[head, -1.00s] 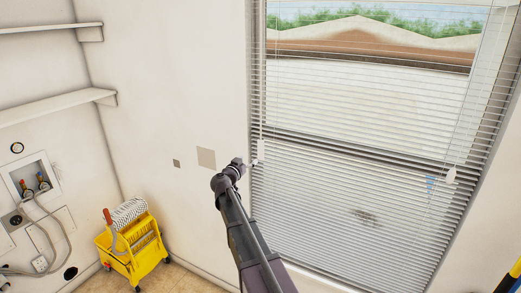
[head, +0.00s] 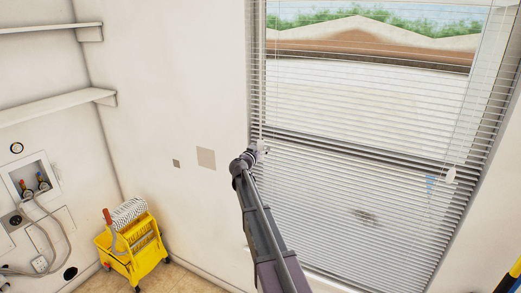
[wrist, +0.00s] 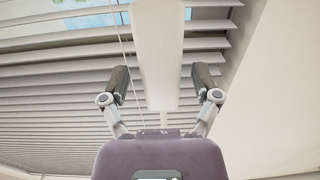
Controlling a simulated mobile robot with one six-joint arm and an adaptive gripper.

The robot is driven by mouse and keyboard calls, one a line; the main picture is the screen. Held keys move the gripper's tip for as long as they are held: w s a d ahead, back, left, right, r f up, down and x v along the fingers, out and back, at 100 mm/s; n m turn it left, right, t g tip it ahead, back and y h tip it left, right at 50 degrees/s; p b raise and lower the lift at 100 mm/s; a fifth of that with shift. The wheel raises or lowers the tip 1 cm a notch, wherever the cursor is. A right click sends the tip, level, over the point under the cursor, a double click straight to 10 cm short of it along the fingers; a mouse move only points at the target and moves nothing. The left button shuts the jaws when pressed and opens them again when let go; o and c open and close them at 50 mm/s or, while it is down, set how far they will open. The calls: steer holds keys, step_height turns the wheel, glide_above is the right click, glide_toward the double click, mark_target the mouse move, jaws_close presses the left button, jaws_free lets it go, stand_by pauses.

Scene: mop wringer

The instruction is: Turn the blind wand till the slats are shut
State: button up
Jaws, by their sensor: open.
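The blind (head: 365,110) hangs over the window. Its slats are open, with the outdoors showing through between them. The thin blind wand (head: 262,100) hangs near the blind's left edge, its lower end partly hidden behind my gripper (head: 257,150). In the wrist view a white bar, apparently the wand's handle (wrist: 157,50), stands upright ahead of my gripper (wrist: 160,78). My gripper is open, with one finger to each side of the bar and visible gaps. I cannot tell how deep the bar sits between the fingers.
A white cord pull (head: 450,175) hangs at the blind's right. A yellow mop bucket (head: 132,250) stands on the floor at the lower left. Shelves (head: 60,110) and a wall box with hoses (head: 32,178) are on the left. The wall beside the window is mostly bare.

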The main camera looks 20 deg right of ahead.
jaws_close()
stand_by(0.3)
steer(key=shift+w+m+g+h, duration=0.1)
steer(key=shift+m+g+h, duration=0.4)
steer(key=shift+g, duration=0.2)
steer(key=m+g+h, duration=0.2)
steer(key=m+g, duration=0.2)
steer(key=g, duration=0.1)
steer(key=shift+w+g, duration=0.15)
steer(key=shift+g, duration=0.15)
steer(key=m+g+h, duration=0.1)
steer(key=m+g, duration=0.1)
steer(key=g, duration=0.2)
steer(key=shift+m, duration=0.4)
steer(key=shift+s+m+g, duration=0.2)
steer(key=shift+m+g, duration=0.5)
steer(key=shift+g, duration=0.6)
steer(key=shift+s, duration=0.1)
